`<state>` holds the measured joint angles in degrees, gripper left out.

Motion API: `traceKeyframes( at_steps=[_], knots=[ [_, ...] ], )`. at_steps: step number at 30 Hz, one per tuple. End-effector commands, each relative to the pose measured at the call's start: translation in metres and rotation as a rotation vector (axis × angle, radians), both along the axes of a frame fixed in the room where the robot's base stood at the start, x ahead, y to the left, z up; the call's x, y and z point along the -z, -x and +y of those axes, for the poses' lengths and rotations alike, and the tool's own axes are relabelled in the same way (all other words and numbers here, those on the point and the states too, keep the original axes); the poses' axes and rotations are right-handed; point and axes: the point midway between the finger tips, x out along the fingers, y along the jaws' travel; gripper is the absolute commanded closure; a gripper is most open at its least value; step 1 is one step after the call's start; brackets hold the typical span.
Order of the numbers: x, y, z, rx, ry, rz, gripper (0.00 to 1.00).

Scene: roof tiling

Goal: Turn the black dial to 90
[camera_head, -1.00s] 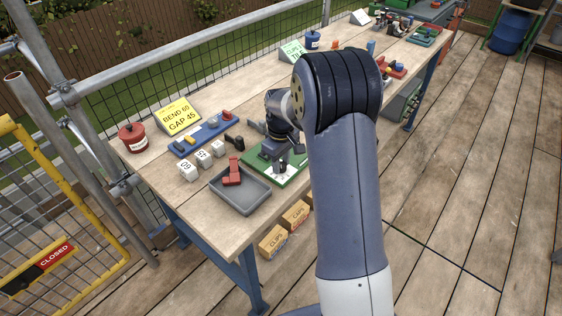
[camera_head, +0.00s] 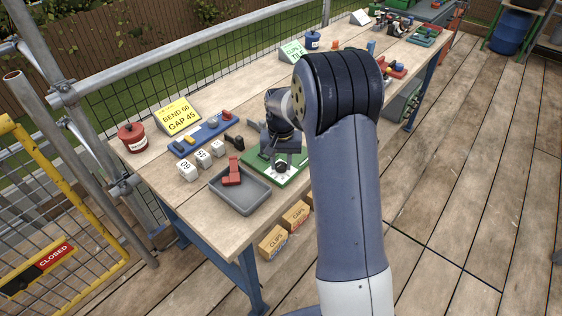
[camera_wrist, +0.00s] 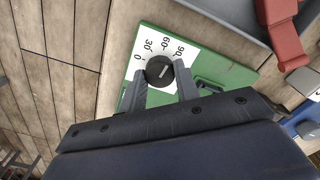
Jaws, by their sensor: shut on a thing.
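The black dial (camera_wrist: 159,70) sits on a white scale plate marked 0, 30, 60 and 90 (camera_wrist: 180,50). The plate is on a green board (camera_wrist: 212,62), which also shows in the head view (camera_head: 256,165). A pale line on the dial slants toward the right and slightly up, on the 90 side of the scale; its exact reading is hard to tell. My gripper (camera_wrist: 161,73) is shut on the dial, one finger on each side. In the head view my gripper (camera_head: 287,150) is over the board, partly covering the dial.
A grey tray (camera_head: 240,203) with a red part (camera_head: 232,172) lies close to the board. White numbered cubes (camera_head: 203,158), a blue rack (camera_head: 200,137) and a yellow sign reading BEND 60, GAP 45 (camera_head: 178,117) stand further left.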

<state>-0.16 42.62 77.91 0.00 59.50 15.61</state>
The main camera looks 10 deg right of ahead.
Motion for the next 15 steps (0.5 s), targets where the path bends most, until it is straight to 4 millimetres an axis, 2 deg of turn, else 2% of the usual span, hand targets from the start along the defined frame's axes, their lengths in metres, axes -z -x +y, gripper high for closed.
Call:
traceKeyframes(
  at_steps=[6, 15],
  knots=[
    [-0.0009, -0.0005, 0.0000, 0.177, 0.000, -0.002, 0.93],
    [-0.0010, -0.0006, 0.0000, 0.344, 0.000, -0.002, 0.93]
  ],
)
